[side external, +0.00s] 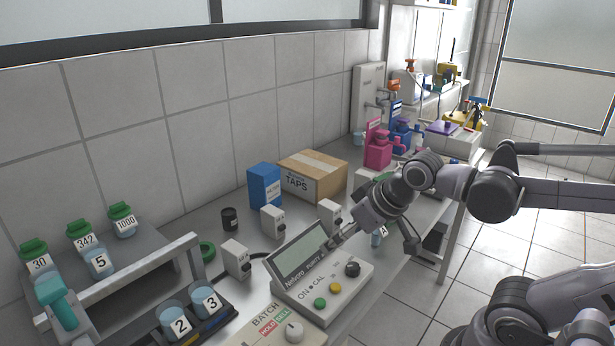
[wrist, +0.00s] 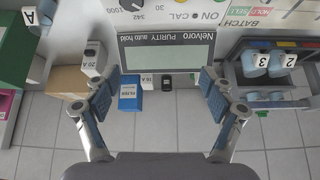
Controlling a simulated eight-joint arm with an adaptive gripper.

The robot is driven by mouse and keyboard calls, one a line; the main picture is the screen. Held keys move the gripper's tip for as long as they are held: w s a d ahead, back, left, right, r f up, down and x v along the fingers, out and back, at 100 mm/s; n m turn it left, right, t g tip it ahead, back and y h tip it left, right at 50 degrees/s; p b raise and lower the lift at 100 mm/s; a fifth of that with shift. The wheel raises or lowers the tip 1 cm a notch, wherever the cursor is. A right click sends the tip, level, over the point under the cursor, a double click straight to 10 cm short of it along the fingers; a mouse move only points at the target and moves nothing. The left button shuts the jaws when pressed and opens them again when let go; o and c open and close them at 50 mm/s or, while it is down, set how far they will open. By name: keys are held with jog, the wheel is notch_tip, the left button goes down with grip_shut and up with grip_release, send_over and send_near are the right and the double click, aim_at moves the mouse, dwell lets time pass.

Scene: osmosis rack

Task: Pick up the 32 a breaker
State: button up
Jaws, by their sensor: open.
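Three white breakers stand on the bench in the side view: a left one (side external: 235,258), a middle one (side external: 272,221) and a right one (side external: 329,213). Their ratings are too small to read there. In the wrist view one breaker reads 20 A (wrist: 93,58) and another reads 16 A (wrist: 147,83), partly hidden by the display unit. No 32 A label is readable in either view. My gripper (side external: 338,241) is over the display unit, close to its screen and apart from the breakers. Its two fingers are wide apart and empty in the wrist view (wrist: 158,92).
The display unit (side external: 328,292) with knobs stands in front of the breakers. A blue box (side external: 264,186), a cardboard box (side external: 325,176) and a black jar (side external: 229,218) stand behind. A rack (side external: 150,262) with beakers and green-capped bottles is at left.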

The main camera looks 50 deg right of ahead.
jog(key=w+d+r+m+g+h, duration=0.2)
jog(key=w+d+r+m, duration=0.3)
jog(key=w+d, duration=0.25)
jog(key=m+g+h, duration=0.2)
jog(key=m+g, duration=0.3)
jog(key=m, duration=0.7)
send_over(365, 173)
jog(key=a, duration=0.3)
notch_tip(365, 173, down, 4)
jog(key=x, duration=0.4)
jog(key=shift+w+f, duration=0.2)
jog(key=shift+f, duration=0.15)
jog(key=shift+s+x, duration=0.2)
jog(key=shift+x, duration=2.4)
jog(key=shift+a+f, duration=0.1)
jog(key=shift+a, duration=0.05)
jog(key=c, duration=1.4)
jog(key=shift+c, duration=0.2)
